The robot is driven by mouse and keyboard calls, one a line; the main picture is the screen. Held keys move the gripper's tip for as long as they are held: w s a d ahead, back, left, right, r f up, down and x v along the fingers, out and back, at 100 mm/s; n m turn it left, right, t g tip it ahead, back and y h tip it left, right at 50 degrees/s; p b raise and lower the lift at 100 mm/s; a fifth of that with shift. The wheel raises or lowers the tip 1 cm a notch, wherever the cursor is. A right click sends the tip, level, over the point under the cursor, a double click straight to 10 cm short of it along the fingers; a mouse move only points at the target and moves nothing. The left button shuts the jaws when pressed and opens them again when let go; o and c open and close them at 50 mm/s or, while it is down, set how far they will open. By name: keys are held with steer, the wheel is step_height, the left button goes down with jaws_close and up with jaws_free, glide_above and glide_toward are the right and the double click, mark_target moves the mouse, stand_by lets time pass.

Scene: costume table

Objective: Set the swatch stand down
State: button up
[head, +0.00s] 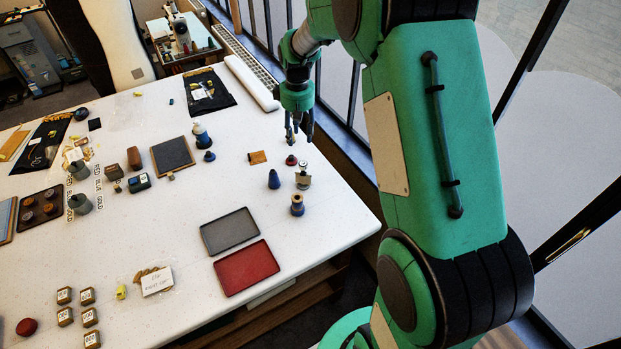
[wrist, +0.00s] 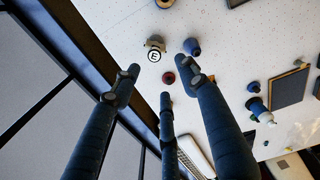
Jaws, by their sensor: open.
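The stand is apart from the fingers.
Close by are a dark red knob (head: 291,160), a blue cone (head: 274,180), a blue-and-wood spool-like piece (head: 297,205) and a wooden block (head: 257,157). A grey tray (head: 229,231) and a red tray (head: 246,268) lie toward the front. Bare table surrounds the trays.

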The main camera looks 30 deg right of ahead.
steer(key=s+a+r+m+t, duration=0.1)
steer(key=s+a+r, duration=0.4)
steer(key=s+r, duration=0.3)
steer(key=s+a+r+t, duration=0.1)
steer(key=s+a+r, duration=0.5)
steer(key=r, duration=0.4)
steer(key=s+a+r+m+t, duration=0.1)
steer(key=s+a, duration=0.1)
steer(key=s, duration=0.9)
steer(key=s+a+r+m+t, duration=0.1)
steer(key=s+a+r+t, duration=0.1)
steer(key=s, duration=0.9)
steer(key=shift+s+a+r, duration=0.2)
steer(key=shift+s+a, duration=0.1)
steer(key=shift+a, duration=0.4)
step_height(320, 180, down, 12)
steer(key=b, duration=1.2)
steer(key=shift+f, duration=0.25)
